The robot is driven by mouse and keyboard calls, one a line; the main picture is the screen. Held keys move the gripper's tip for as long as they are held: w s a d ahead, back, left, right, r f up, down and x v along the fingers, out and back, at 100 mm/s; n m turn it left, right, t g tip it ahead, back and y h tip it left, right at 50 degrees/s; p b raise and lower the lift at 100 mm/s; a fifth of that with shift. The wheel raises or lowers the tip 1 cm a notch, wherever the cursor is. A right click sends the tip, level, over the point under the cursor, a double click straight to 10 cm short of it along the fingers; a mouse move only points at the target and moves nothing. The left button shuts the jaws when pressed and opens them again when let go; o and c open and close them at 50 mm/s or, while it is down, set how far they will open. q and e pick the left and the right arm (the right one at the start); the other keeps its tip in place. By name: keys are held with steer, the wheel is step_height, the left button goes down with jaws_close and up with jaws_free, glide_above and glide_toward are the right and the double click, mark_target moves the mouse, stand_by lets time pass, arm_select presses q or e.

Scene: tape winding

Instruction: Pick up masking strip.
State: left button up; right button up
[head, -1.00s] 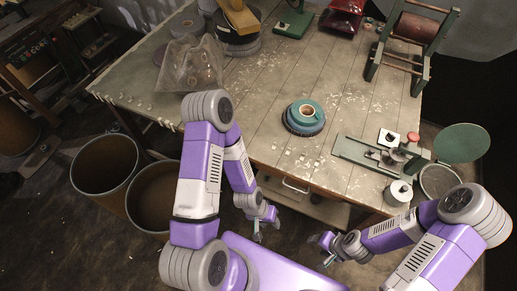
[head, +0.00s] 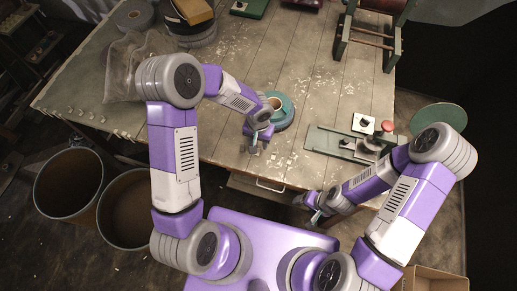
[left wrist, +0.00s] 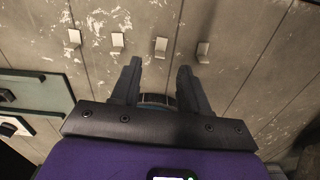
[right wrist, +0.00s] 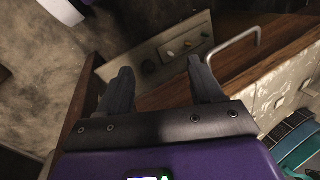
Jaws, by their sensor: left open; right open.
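Several short pale strips, which look like the masking strips, are in a row on the table near its front edge. In the left wrist view one strip (left wrist: 161,47) is just beyond the fingertips, with others to its left (left wrist: 118,40) and right (left wrist: 203,52). My left gripper (head: 256,148) is open and empty over the table beside these strips; its fingers also show in the left wrist view (left wrist: 160,68). My right gripper (head: 313,216) is open and empty, low in front of the table's drawer side; its fingers also show in the right wrist view (right wrist: 160,70).
A teal roll (head: 286,112) stands on the table just behind my left gripper. A green-based device (head: 325,143) lies to the right. A drawer handle (right wrist: 236,42) is ahead of my right gripper. Two bins (head: 68,185) stand at the left. A cardboard box (head: 432,286) is at lower right.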

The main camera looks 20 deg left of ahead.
mark_target(259, 148)
arm_select(q)
step_height(259, 148, down, 5)
steer(key=shift+r+b, duration=0.1)
steer(key=shift+b, duration=0.2)
jaws_close()
